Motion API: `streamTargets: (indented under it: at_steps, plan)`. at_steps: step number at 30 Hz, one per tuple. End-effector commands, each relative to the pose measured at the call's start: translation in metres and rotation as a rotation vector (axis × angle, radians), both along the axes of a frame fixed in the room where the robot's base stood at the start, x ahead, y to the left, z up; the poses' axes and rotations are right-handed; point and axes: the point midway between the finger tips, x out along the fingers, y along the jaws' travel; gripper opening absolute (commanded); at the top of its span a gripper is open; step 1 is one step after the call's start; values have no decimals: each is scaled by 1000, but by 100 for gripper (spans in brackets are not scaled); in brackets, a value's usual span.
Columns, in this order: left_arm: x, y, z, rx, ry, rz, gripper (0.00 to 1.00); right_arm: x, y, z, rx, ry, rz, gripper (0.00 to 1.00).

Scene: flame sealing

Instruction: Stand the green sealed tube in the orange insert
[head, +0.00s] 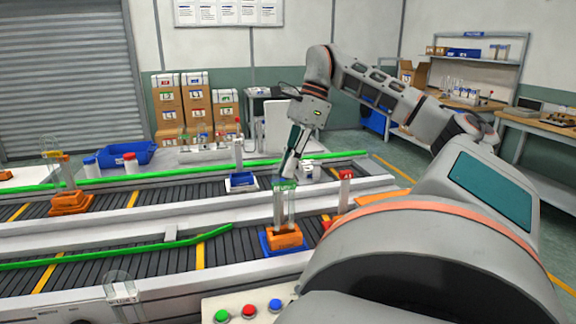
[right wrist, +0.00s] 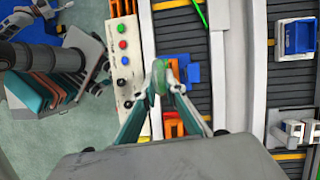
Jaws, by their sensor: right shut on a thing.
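The green sealed tube (head: 284,187) is upright, its green top under my right gripper (head: 288,176) and its clear body directly above the orange insert (head: 285,238). My right gripper is shut on the tube near its top. In the right wrist view the green tube (right wrist: 160,78) shows end-on between my right fingertips (right wrist: 162,72). I cannot tell whether the tube's bottom touches the insert. My left gripper is not in view.
A second orange insert (head: 71,203) stands on the conveyor at left. A blue tray (head: 241,181) with a white post is on the far conveyor. Green rails (head: 130,250) edge the belts. A button panel (head: 248,308) is at the near edge. Belt left of the insert is clear.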

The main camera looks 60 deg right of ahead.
Motion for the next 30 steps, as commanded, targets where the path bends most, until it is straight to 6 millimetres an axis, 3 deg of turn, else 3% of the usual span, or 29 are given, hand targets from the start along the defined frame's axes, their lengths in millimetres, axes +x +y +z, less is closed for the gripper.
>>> streamTargets:
  at_steps: [30]
  plan:
    - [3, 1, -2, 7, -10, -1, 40, 0, 0, -11, -1, -1, 0, 0]
